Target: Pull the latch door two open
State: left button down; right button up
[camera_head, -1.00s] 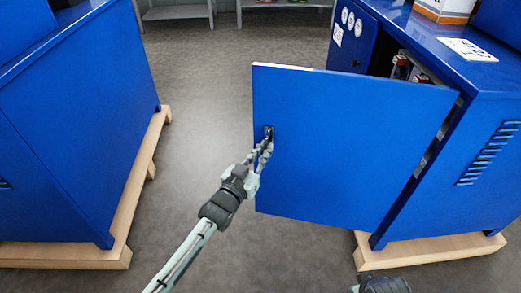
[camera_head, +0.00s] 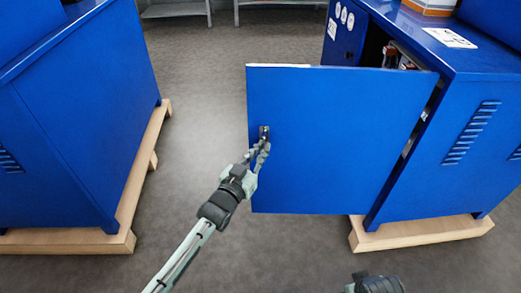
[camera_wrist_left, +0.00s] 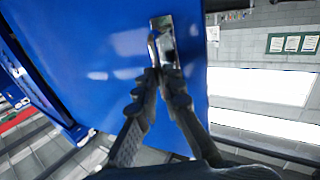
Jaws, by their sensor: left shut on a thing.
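The blue latch door (camera_head: 330,150) stands swung far out from the blue cabinet (camera_head: 440,165) on the right. Its dark latch handle (camera_head: 264,132) is near the door's left edge. My left gripper (camera_head: 262,146) is at the handle, and in the left wrist view its fingers (camera_wrist_left: 160,78) are shut on the lower end of the metal latch handle (camera_wrist_left: 162,42). The fingertips cover part of the handle. A dark piece of my right arm shows at the bottom edge of the head view; the right gripper's fingers are not visible.
Another blue cabinet (camera_head: 80,130) on a wooden pallet base (camera_head: 140,190) stands at the left. Grey floor (camera_head: 195,105) lies clear between it and the door. A second door (camera_head: 342,32) with round white stickers is beyond the opening. A wooden base (camera_head: 425,232) sits under the right cabinet.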

pick_arm(q)
jog(key=shift+s+d+r, duration=0.15)
jog(key=shift+s+d, duration=0.15)
jog(key=shift+d, duration=0.45)
jog(key=c, duration=1.6)
grip_release()
jog(key=shift+d, duration=0.2)
jog(key=shift+c, duration=0.2)
jog(key=shift+a, duration=0.45)
jog(key=v, duration=1.1)
jog(key=shift+s+a, duration=0.25)
jog(key=shift+s, duration=0.1)
jog(key=shift+c, duration=0.5)
